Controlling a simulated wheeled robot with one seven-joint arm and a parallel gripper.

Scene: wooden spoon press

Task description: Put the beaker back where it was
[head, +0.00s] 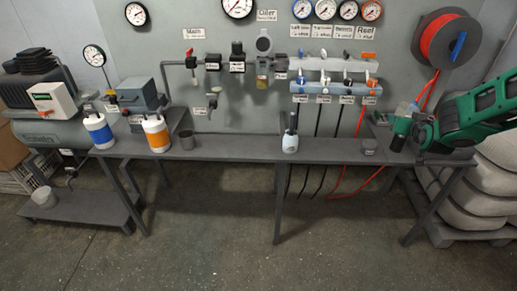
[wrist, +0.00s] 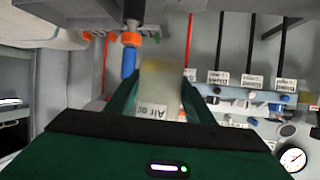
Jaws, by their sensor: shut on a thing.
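My gripper (head: 403,124) is over the right end of the grey bench, reaching in from the right. In the wrist view its two green fingers (wrist: 160,98) are closed on a pale, see-through, yellowish-grey thing, which I take to be the beaker (wrist: 160,80). It is blurred, so its shape and any contents cannot be told. In the head view a small pale grey part of it (head: 404,108) shows at the fingers.
The bench (head: 325,150) has a small grey cup (head: 369,148), a white bottle with dark top (head: 290,141), a dark grey cup (head: 187,140), and orange-banded (head: 156,135) and blue-banded (head: 99,132) containers. Valves (head: 335,82) and red hose (head: 360,125) are behind. The bench middle is clear.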

